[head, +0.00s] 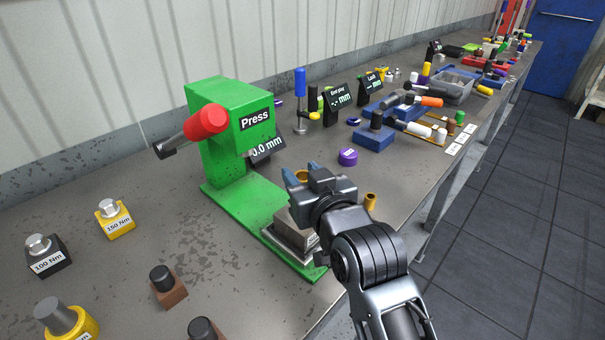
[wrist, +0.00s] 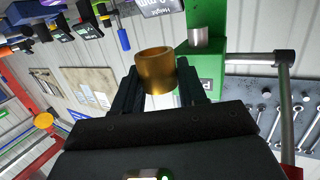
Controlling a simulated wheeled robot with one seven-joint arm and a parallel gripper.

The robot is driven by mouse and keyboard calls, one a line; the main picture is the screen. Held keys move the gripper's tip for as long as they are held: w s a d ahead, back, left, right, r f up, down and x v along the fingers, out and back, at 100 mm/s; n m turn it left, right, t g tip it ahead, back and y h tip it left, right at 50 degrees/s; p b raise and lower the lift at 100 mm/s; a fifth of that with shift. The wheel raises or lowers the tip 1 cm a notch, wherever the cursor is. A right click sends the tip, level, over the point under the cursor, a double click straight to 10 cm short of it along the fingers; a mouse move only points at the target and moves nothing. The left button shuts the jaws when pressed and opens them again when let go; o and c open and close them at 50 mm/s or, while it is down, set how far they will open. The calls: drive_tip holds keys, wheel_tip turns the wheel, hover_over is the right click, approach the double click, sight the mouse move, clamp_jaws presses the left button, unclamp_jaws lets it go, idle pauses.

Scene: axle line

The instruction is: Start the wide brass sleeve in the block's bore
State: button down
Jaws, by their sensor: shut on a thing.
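The wide brass sleeve (wrist: 156,69) is held between the two dark fingers of my gripper (head: 297,178) in the wrist view. Its open end shows there. My gripper is above the grey metal block (head: 283,239), which sits on the base of the green press (head: 231,130). My gripper and wrist cover part of the block, and its bore cannot be seen. Whether the sleeve touches the block cannot be told.
A small brass sleeve (head: 370,202) stands right of my wrist. Several tools and blue fixtures fill the far bench. The bench's front edge is close by my arm.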

drive_tip(key=shift+f+b, duration=1.5)
drive_tip(key=shift+f, duration=0.9)
drive_tip(key=shift+f+b, duration=0.7)
drive_tip(key=shift+f, duration=0.7)
idle(0.4)
drive_tip(key=c, duration=0.5)
unclamp_jaws()
drive_tip(key=shift+f, duration=0.1)
drive_tip(key=shift+c, duration=0.2)
drive_tip(key=shift+s, duration=0.1)
drive_tip(key=shift+s+d+f, duration=0.1)
drive_tip(key=shift+s+d, duration=0.1)
drive_tip(key=shift+s, duration=0.25)
drive_tip(key=v, duration=0.3)
drive_tip(key=b+v, duration=0.1)
drive_tip(key=v, duration=0.2)
drive_tip(key=shift+d+r, duration=0.1)
drive_tip(key=shift+r, duration=0.15)
drive_tip(key=shift+s+d+r, duration=0.15)
drive_tip(key=shift+s+r, duration=0.05)
drive_tip(key=shift+s, duration=0.05)
